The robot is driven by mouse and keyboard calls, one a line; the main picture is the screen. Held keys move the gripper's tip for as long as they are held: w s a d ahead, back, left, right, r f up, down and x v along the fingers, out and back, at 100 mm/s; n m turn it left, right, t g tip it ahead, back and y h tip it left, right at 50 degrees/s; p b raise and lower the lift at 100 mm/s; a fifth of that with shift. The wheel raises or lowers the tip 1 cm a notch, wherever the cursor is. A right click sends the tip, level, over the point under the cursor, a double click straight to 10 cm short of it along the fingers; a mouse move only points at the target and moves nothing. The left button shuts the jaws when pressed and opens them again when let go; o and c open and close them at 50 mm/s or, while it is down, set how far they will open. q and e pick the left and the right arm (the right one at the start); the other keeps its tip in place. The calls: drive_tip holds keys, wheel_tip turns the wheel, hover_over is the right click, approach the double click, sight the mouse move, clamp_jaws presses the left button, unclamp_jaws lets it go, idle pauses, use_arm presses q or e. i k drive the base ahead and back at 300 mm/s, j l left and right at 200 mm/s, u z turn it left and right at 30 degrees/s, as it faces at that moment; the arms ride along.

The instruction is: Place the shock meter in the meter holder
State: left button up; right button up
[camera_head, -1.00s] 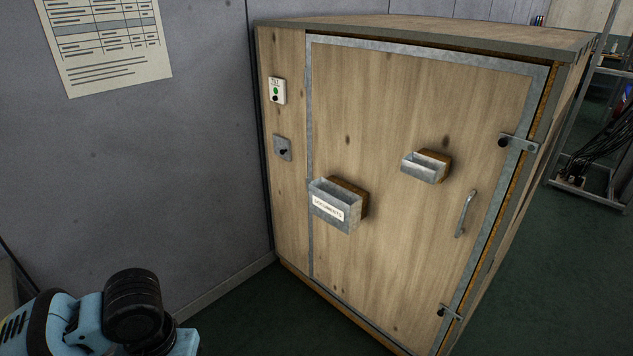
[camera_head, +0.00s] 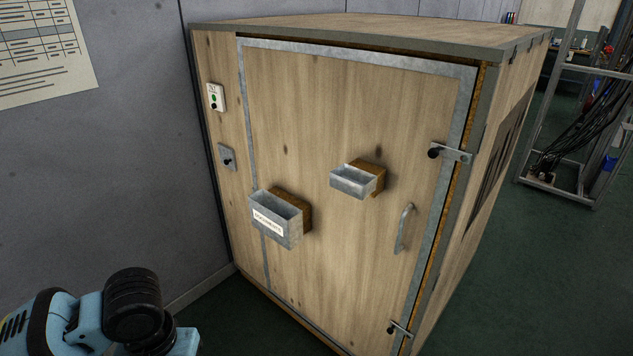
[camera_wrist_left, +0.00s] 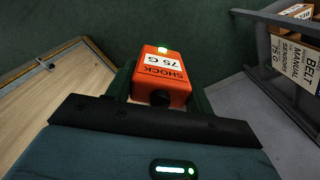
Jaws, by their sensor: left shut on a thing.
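The shock meter (camera_wrist_left: 163,66) is an orange box with a "SHOCK 75 G" label and a lit green light, seen in the left wrist view. My left gripper (camera_wrist_left: 160,88) is shut on it, with a dark finger on each side. In the head view only my left arm shows, at the lower left; the gripper and meter are out of that picture. The likely meter holder is a small, open-topped metal box (camera_head: 352,183) on a wooden block on the dryer door. It looks empty. My right gripper is in neither view.
A larger metal box labelled "DOCUMENTS" (camera_head: 277,222) hangs lower left on the wooden door (camera_head: 330,110). A door handle (camera_head: 404,229) and latches (camera_head: 450,153) are to the right. Green floor (camera_head: 510,280) is clear at right.

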sight(352, 187)
drive_tip(key=i+l, duration=0.15)
drive_tip(key=l, duration=0.25)
drive_tip(key=i+l+z, duration=0.1)
drive_tip(key=l, duration=0.3)
drive_tip(key=i+l, duration=0.15)
drive_tip(key=l, duration=0.2)
drive_tip(key=i+l+z, duration=0.1)
drive_tip(key=l, duration=0.3)
drive_tip(key=i, duration=0.05)
